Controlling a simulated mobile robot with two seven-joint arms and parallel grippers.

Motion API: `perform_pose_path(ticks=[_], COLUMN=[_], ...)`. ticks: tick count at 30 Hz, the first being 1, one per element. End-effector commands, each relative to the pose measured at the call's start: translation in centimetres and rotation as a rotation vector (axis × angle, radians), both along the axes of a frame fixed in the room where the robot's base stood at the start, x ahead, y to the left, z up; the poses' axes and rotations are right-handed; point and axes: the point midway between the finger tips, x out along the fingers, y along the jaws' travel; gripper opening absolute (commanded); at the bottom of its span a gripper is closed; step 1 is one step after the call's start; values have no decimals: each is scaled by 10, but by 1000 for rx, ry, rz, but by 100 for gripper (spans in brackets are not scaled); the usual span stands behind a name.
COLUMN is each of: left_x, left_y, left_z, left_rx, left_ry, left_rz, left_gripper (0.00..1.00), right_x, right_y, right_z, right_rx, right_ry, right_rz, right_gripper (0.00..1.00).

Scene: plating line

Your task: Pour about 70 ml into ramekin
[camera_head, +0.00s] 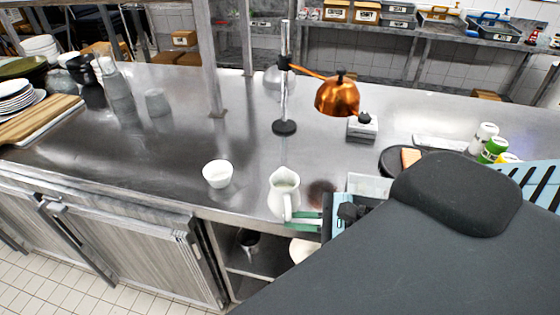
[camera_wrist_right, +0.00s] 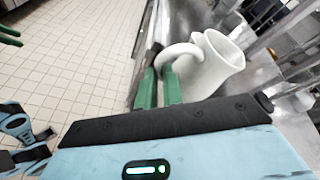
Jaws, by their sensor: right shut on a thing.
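A white pitcher (camera_head: 283,192) is near the counter's front edge, roughly upright; it also shows in the right wrist view (camera_wrist_right: 218,66). My right gripper (camera_head: 305,221) has its green fingers closed on the pitcher's handle, also seen in the wrist view (camera_wrist_right: 158,88). I cannot tell whether the pitcher touches the counter, or how much liquid it holds. The white ramekin (camera_head: 217,174) stands upright on the counter, left of the pitcher and apart from it. Two green bars at the wrist view's left edge look like my left gripper (camera_wrist_right: 10,36); its opening is unclear.
A heat lamp with a copper shade (camera_head: 338,97) stands on a black base (camera_head: 284,128) behind the pitcher. A steel post (camera_head: 208,60) rises behind the ramekin. A cup (camera_head: 156,103) and a cutting board (camera_head: 40,120) are further left. The counter around the ramekin is clear.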

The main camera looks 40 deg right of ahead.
Motion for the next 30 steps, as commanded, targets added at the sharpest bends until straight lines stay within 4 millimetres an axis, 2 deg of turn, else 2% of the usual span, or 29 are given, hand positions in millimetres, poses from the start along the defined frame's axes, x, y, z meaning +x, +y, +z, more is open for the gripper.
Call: perform_pose_path(ticks=[5,13,24,30], left_x=[0,0,0,0], left_y=[0,0,0,1], left_z=[0,0,0,0], left_rx=[0,1,1,1], left_ry=[-1,0,0,0], left_rz=[0,-1,-1,-1], left_gripper=[36,36,36,36], right_x=[13,46,92,106], right_y=[0,7,35,48], right_z=[3,8,27,38], right_rx=[-5,-15,-2,4], right_ry=[-13,-20,-12,-8], right_rz=[-28,-84,-119,-119], right_gripper=[0,0,0,0])
